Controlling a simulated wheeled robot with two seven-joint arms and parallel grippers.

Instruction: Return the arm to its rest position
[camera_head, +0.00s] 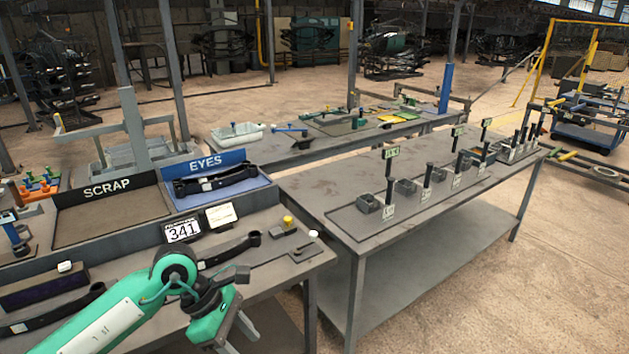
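My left arm, green and white, comes in from the lower left over the near bench. Its gripper (238,335) hangs past the front edge of the near bench (290,272), pointing down. Its two pale fingers look apart, with nothing seen between them, though the tips are small and near the frame's bottom. My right arm and gripper are not in view.
Dark spring bars (228,249) lie on the bench close behind my arm. The SCRAP tray (110,215) and EYES tray (240,200), which holds a dark bar, stand behind. A long table (330,190) with posts and small bins stands right; open floor lies beyond.

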